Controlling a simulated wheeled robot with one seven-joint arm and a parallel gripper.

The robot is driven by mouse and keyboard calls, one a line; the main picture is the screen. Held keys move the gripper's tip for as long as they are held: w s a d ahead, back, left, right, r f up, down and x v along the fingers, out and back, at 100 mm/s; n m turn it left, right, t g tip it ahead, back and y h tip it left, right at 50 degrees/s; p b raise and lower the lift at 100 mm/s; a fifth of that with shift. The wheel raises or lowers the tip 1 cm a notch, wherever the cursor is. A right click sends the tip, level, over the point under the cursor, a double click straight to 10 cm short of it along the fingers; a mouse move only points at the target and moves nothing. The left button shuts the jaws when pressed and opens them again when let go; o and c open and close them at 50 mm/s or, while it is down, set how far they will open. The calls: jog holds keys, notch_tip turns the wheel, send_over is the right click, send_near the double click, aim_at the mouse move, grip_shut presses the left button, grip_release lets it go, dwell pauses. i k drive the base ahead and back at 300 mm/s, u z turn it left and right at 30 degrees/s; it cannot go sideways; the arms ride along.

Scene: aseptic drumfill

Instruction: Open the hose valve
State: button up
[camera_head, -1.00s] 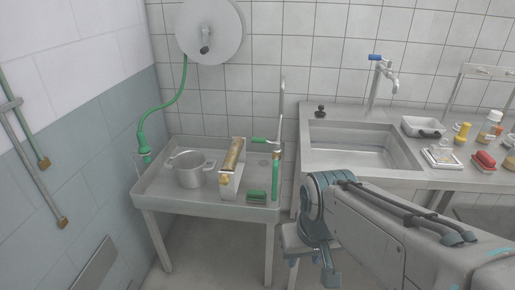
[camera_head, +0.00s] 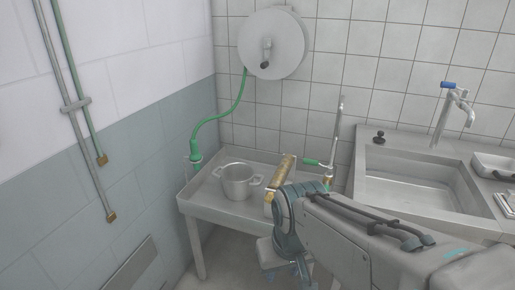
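A green-handled lever (camera_head: 313,163) sits on an upright metal pipe (camera_head: 336,125) at the right end of the steel table; I take it for a valve. A green hose (camera_head: 232,112) hangs from the round white reel (camera_head: 272,42) on the tiled wall. The hose ends in a green nozzle (camera_head: 195,152) at the table's left back corner. My gripper (camera_head: 290,270) is low in the picture, in front of the table and well apart from the lever and hose. It is partly cut off, and its fingers are unclear.
My arm hides the table's right front. A sink (camera_head: 415,180) with a blue-handled tap (camera_head: 447,86) is at the right. Pipes (camera_head: 73,107) run down the left wall.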

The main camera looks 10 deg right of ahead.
aim_at(307, 161)
jog(key=u, duration=0.15)
jog(key=i, duration=1.05)
jog(key=z, duration=0.25)
